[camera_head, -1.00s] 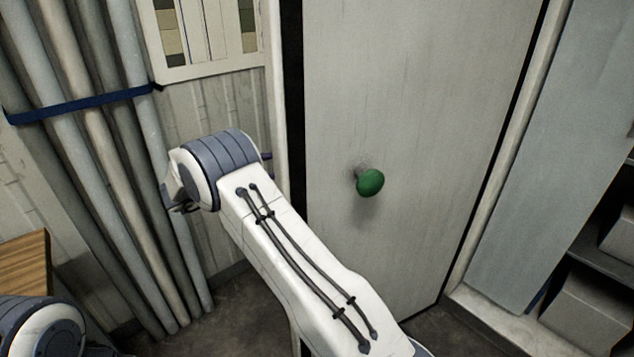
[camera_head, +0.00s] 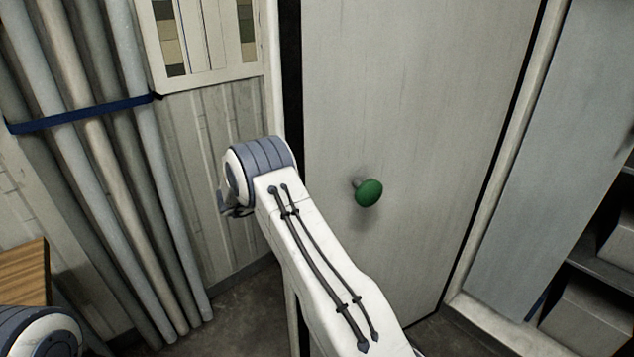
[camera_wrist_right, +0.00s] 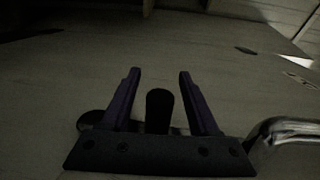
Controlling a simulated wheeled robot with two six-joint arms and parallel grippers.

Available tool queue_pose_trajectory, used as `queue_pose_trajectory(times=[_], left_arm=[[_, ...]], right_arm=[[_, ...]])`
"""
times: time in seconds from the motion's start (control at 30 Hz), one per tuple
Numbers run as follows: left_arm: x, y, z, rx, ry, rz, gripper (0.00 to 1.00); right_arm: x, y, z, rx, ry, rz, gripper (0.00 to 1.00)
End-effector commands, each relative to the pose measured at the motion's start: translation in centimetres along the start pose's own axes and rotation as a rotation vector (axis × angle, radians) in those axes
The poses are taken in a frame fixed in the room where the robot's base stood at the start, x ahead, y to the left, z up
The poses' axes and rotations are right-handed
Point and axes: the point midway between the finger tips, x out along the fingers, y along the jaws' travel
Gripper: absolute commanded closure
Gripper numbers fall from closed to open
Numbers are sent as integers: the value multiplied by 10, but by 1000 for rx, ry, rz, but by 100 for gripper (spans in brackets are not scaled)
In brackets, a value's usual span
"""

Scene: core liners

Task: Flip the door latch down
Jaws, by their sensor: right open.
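The pale door (camera_head: 420,120) with a green round knob (camera_head: 369,193) stands shut in the head view. My right arm reaches to the door's left edge, and its wrist covers that edge. In the right wrist view my right gripper (camera_wrist_right: 158,75) is open, with two purple fingers apart. A dark rounded upright piece (camera_wrist_right: 158,108) shows between the fingers; it may be the latch, but I cannot tell, nor whether it touches them. No latch is clearly visible in the head view. My left gripper is out of view.
Several long pipes (camera_head: 95,160) held by a blue strap (camera_head: 80,113) stand at the left. A framed panel (camera_head: 210,45) hangs beside the door. Shelves with grey boxes (camera_head: 590,310) are at the right. A wooden surface (camera_head: 25,270) is at the lower left.

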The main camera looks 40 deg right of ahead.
Motion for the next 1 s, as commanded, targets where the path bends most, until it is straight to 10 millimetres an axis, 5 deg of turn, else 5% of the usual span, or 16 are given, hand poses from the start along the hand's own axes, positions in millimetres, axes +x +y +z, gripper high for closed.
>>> queue_pose_trajectory(times=[0.23, 0.4, 1.0], left_arm=[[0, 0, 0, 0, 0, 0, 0], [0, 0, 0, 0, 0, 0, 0], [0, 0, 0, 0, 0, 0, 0]], right_arm=[[1, 0, 0, 0, -1, 0, 38], [0, 0, 0, 0, -1, 0, 100], [0, 0, 0, 0, -1, 1, 100]])
